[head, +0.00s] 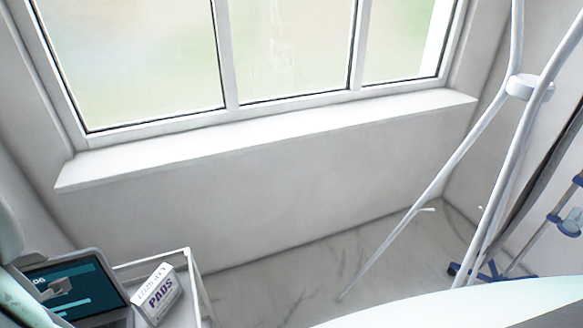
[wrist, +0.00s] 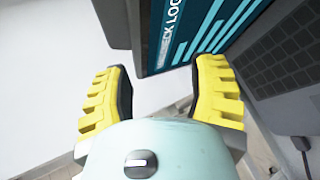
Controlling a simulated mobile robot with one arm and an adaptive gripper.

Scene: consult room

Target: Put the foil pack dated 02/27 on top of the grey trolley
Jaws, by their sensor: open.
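A small white and grey pack marked "PADS" (head: 158,293) stands tilted in the picture at the lower left of the head view. A date line runs along its upper edge, too small to read surely. It rests on a pale grey-white trolley (head: 198,285), whose rim and corner show. My gripper (wrist: 160,88) is open in the wrist view, with its yellow ribbed fingers apart and nothing between them. A dark screen is just beyond the fingers.
A laptop (head: 72,288) with a teal screen is beside the pack; a laptop screen (wrist: 205,35) and keyboard (wrist: 285,50) fill the wrist view's upper right. A window sill (head: 270,135) runs along the wall. White poles (head: 430,185) stand at the right. The floor between is clear.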

